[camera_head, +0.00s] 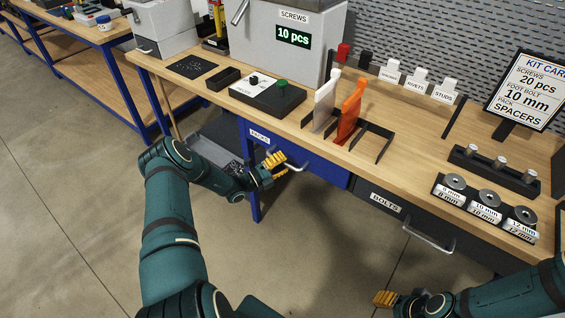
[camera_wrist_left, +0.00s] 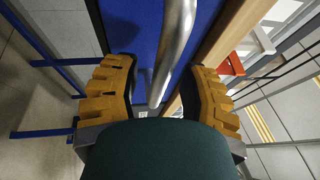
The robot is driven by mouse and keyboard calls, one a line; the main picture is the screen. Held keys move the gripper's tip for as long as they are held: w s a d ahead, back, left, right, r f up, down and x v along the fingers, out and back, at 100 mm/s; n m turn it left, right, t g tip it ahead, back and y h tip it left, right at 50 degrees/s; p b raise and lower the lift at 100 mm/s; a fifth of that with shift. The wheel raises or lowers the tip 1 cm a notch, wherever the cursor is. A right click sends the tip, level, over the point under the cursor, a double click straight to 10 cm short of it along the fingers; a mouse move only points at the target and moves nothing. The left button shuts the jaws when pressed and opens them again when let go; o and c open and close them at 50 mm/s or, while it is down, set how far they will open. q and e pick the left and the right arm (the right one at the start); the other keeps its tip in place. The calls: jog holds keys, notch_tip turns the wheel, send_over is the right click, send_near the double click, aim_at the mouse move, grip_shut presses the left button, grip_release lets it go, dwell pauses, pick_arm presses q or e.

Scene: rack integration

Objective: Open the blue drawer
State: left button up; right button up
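The blue drawer (camera_head: 325,172) is under the wooden workbench top and looks shut, its front in line with the bench edge. Its silver bar handle (camera_head: 293,163) shows just right of my left gripper (camera_head: 273,168). In the left wrist view the handle (camera_wrist_left: 176,40) runs between the two yellow-padded fingers of my left gripper (camera_wrist_left: 163,70), in front of the blue drawer face (camera_wrist_left: 135,22). These fingers are spread, with gaps to the bar on both sides. My right gripper (camera_head: 386,299) is low at the bottom of the head view, away from the drawer; its opening is unclear.
A dark drawer labelled BOLTS (camera_head: 400,212) with its own handle (camera_head: 430,241) is right of the blue one. A grey bin (camera_head: 220,140) sits below, behind my left arm. White and orange holders (camera_head: 348,112) stand on the bench. The floor in front is clear.

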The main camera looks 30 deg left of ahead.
pick_arm(q)
grip_shut()
jog(key=shift+s, duration=0.1)
jog(key=s+a+p, duration=0.2)
jog(key=s+p, duration=0.1)
jog(key=s, duration=2.2)
jog(key=shift+p, duration=0.3)
jog(key=shift+o, duration=0.9)
grip_release()
